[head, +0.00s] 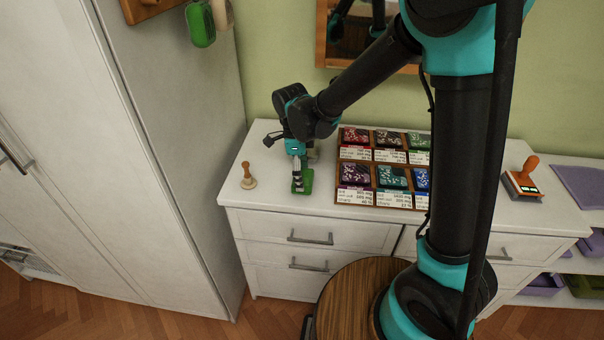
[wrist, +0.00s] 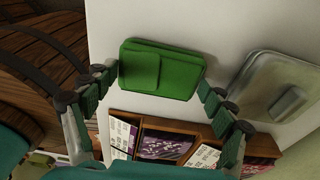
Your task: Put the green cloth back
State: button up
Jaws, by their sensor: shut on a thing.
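The green cloth (wrist: 160,70) looks like a thick, folded green rectangle with a flap. It lies between the two fingertips of my gripper (wrist: 155,82) in the wrist view. My gripper (head: 299,166) is shut on it, pointing down over the left part of the white dresser top (head: 275,198) in the head view. The green cloth (head: 302,184) shows there just below the fingers. I cannot tell whether it touches the dresser top or is held just above it.
A wooden tray (head: 373,174) with colourful packets and labels stands right of my gripper. A clear lidded box (wrist: 280,88) is close by.

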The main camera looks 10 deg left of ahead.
jog(key=o, duration=0.9)
notch_tip(320, 180, up, 12)
jog(key=a, duration=0.1)
jog(key=shift+a, duration=0.2)
